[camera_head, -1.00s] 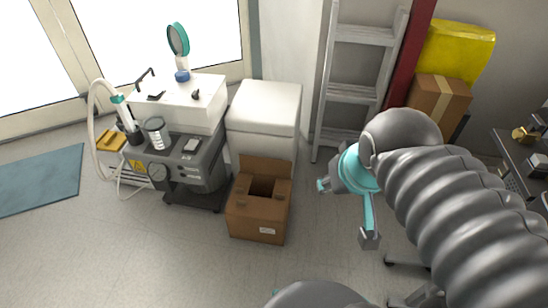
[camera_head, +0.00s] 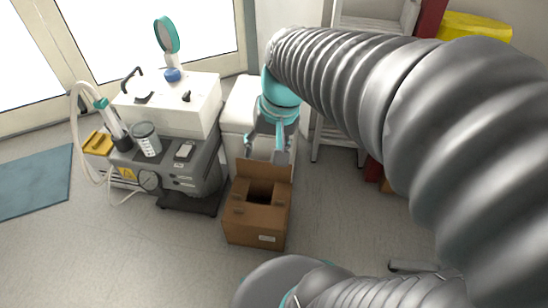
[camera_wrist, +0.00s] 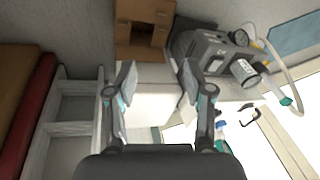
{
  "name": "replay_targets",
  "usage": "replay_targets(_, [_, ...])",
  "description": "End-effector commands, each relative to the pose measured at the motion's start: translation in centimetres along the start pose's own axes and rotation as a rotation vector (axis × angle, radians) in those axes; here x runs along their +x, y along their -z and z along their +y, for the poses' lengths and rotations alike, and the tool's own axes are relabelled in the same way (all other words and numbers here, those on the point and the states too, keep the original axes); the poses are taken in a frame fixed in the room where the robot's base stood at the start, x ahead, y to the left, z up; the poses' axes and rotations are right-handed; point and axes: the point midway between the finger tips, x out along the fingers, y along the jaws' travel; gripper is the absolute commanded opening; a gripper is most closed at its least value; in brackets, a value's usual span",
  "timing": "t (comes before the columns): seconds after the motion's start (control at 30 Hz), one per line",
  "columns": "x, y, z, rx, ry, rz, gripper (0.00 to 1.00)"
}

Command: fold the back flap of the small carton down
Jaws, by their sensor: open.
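The small carton (camera_head: 256,222) is brown cardboard and stands on the floor in front of a white cabinet. Its back flap (camera_head: 264,171) stands up along the rear edge. A dark opening shows between panels at the top. The carton also shows at the top of the wrist view (camera_wrist: 145,12). My gripper (camera_head: 265,153) is open and empty, fingers pointing down, just behind and above the back flap. In the wrist view the two fingers (camera_wrist: 157,78) are spread apart. Whether a fingertip touches the flap I cannot tell.
The white cabinet (camera_head: 238,112) is close behind the carton, under my gripper. A grey compressor cart (camera_head: 190,170) with a white box (camera_head: 170,103) on top stands to the left. A ladder (camera_head: 341,140) stands to the right. The floor in front is clear.

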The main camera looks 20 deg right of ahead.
Motion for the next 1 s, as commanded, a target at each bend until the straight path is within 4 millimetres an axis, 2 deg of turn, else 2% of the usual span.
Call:
replay_targets(0.27, [4.4, 5.2, 1.2, 0.304, 0.097, -0.233, 0.52])
replay_targets(0.57, [9.9, 10.5, 4.2, 0.629, 0.233, -0.458, 0.52])
replay_targets(0.77, [14.3, 13.7, 7.3, 0.844, 0.344, -0.597, 0.52])
replay_targets(1.0, [20.1, 16.7, 12.2, 1.092, 0.499, -0.753, 0.52])
